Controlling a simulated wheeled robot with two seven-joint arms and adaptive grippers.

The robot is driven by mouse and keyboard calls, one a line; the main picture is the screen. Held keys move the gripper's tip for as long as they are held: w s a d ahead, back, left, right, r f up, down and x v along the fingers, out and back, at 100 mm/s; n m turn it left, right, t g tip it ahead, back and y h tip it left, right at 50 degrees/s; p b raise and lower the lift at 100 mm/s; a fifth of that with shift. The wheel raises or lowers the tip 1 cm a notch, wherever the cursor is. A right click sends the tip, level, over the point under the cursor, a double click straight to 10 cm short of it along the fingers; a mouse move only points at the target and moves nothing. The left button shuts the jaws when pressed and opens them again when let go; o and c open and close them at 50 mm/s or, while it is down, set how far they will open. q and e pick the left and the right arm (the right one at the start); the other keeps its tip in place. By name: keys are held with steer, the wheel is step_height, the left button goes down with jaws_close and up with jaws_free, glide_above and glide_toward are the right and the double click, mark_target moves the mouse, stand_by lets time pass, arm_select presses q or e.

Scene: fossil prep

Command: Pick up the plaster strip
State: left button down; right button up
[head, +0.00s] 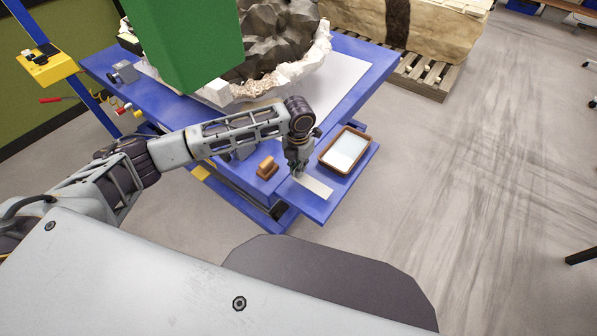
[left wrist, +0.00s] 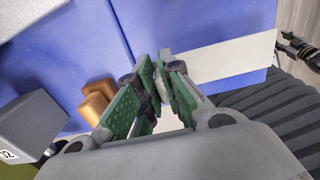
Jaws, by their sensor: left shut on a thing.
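The plaster strip (head: 318,186) is a flat, off-white band on the blue side shelf (head: 322,207) of the work table. It also shows in the left wrist view (left wrist: 235,59), reaching right from my fingers. My left gripper (head: 298,173) points down at the strip's far-left end and is shut on it. In the left wrist view the green-padded fingers (left wrist: 158,80) meet over that end and hide part of it. What looks like my right gripper (left wrist: 297,47) shows at the right edge of the left wrist view, too small to judge its jaws.
A brown-rimmed tray (head: 324,157) with pale contents sits right of my left gripper. A small brown block (head: 267,167) lies left of it. A dark rock in a white jacket (head: 318,57) rests on the table behind. A green box (head: 187,45) blocks the upper left.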

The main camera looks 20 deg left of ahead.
arm_select(q)
step_height(320, 180, up, 5)
steer(key=shift+r, duration=0.7)
arm_select(e)
steer(key=shift+w+d+r, duration=0.15)
steer(key=shift+d, duration=0.95)
steer(key=shift+s+a, duration=0.85)
